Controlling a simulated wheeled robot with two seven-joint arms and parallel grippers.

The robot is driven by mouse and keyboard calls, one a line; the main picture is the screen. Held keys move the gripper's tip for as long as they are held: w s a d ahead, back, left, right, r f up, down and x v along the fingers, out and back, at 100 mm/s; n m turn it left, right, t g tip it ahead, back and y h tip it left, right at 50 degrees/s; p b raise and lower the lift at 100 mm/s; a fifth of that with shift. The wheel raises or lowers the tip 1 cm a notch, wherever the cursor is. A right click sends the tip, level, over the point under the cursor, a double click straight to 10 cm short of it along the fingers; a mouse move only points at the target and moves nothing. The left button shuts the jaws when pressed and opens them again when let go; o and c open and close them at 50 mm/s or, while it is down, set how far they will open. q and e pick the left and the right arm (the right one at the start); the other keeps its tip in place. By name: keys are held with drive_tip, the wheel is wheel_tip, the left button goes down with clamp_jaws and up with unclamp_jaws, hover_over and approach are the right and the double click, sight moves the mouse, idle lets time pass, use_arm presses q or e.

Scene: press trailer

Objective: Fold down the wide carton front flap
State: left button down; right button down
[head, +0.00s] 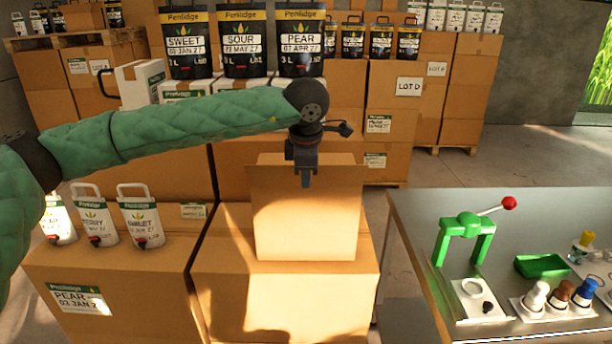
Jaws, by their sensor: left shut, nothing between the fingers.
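The wide brown carton (305,225) stands on top of a larger closed box in the middle of the head view. Its plain front faces me, and a strip of brown cardboard shows behind its top edge. I cannot tell where the front flap ends and the carton wall begins. My left gripper (306,182) points down in front of the carton's upper middle and hides part of its top edge. Its fingers are shut and empty. I cannot tell whether they touch the cardboard. My right gripper is out of view.
The larger box (285,300) bears the carton. White pouches (140,222) stand on a box to the left. Stacked boxes with black pouches (248,42) rise behind. A metal table (415,225) on the right holds a green press (466,235), a green tray (541,266) and small bottles.

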use_arm(q)
drive_tip(key=shift+w+b, duration=1)
drive_tip(key=shift+w, duration=1.5)
drive_tip(key=w+f+b, duration=0.2)
drive_tip(key=w, duration=0.7)
drive_tip(key=shift+f+b, duration=0.4)
drive_tip(key=shift+f, duration=0.15)
